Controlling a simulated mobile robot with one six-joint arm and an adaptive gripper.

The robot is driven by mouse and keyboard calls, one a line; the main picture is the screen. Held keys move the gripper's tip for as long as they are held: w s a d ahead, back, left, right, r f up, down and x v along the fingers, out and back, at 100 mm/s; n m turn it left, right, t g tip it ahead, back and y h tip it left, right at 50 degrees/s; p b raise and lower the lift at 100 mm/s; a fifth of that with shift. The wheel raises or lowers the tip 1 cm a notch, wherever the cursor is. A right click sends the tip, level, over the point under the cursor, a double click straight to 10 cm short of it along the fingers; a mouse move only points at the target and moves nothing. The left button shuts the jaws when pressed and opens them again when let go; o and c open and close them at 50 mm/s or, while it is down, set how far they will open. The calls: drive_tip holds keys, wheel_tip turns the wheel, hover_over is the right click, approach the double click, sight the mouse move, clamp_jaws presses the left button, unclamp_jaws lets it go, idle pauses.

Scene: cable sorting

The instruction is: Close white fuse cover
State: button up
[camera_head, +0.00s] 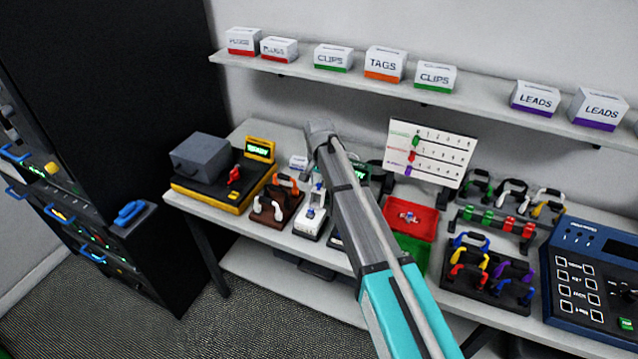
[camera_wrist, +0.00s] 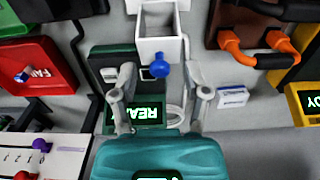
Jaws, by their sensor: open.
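The white fuse holder (camera_head: 312,221) stands on the bench left of my arm in the head view, with a small blue knob (camera_head: 318,188) at its upper end. In the wrist view, a white box-like part with an open hollow (camera_wrist: 158,47) shows at top centre, and the blue knob (camera_wrist: 160,69) is at its near edge. The cover appears raised, but its exact angle is unclear. My gripper (camera_wrist: 162,92) is open, its fingers apart and empty, with the knob just beyond and between the fingertips.
A green device with a lit display (camera_wrist: 150,112) lies below the fingers. An orange-handled brown block (camera_head: 270,208) and a yellow-based tester (camera_head: 215,195) stand left of the holder. Red (camera_head: 408,230) and green trays are to the right. A shelf (camera_head: 300,72) runs above.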

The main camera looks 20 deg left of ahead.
clamp_jaws()
drive_tip(key=shift+s, duration=0.1)
idle(0.4)
